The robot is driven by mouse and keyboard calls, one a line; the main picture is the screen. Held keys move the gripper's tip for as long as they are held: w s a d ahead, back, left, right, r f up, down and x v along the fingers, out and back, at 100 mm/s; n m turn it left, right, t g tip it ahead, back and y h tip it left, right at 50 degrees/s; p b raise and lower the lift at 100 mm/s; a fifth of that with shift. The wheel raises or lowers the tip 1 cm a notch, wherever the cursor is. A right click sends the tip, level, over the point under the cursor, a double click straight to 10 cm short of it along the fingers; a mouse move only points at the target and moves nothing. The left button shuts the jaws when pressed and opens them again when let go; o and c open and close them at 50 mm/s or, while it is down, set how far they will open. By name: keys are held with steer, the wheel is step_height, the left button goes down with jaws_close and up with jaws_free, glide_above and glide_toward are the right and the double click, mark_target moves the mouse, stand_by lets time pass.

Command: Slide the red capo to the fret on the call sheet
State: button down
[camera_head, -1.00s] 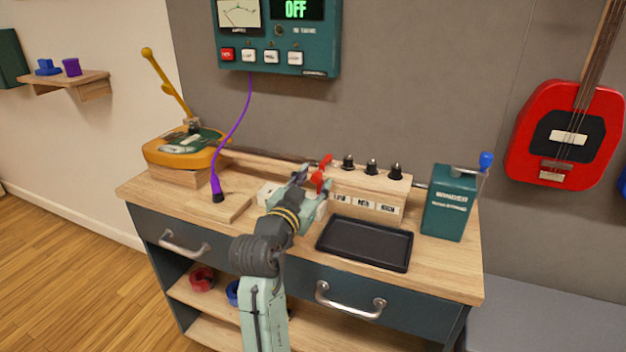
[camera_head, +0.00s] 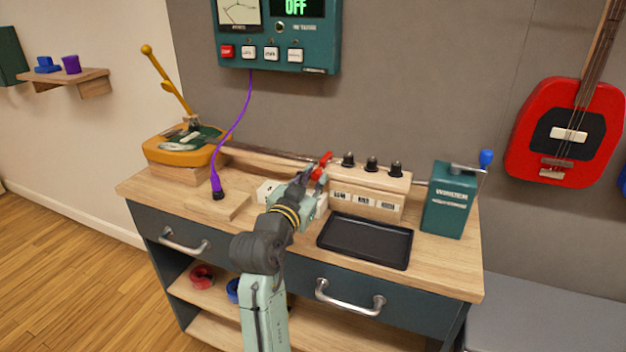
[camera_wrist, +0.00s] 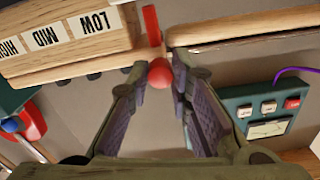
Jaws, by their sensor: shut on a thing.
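The red capo (camera_head: 322,164) stands on a long wooden bar at the back of the bench, just left of the knob box. In the wrist view its red upright part (camera_wrist: 152,25) and round red knob (camera_wrist: 160,75) show. My gripper (camera_head: 315,175) reaches it from the front. In the wrist view my gripper (camera_wrist: 166,72) has its fingertips on both sides of the round knob, shut on it. The bar (camera_wrist: 250,25) runs past the capo. I cannot make out a call sheet or fret marks.
The knob box (camera_head: 370,190), labelled LOW, MID and HIGH, stands close right of my gripper. A black tray (camera_head: 365,243) lies before it, a green crank box (camera_head: 450,203) to the right. A purple cable (camera_head: 216,185) hangs to the left. The wall panel (camera_head: 275,35) reads OFF.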

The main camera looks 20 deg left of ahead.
stand_by(0.3)
steer(key=a+b, duration=0.2)
steer(key=a, duration=0.3)
steer(key=shift+w+a, duration=0.1)
steer(key=shift+a, duration=0.2)
steer(key=c, duration=1.4)
jaws_free()
steer(key=shift+c, duration=0.2)
steer(key=s, duration=1.2)
steer(key=shift+a, duration=0.15)
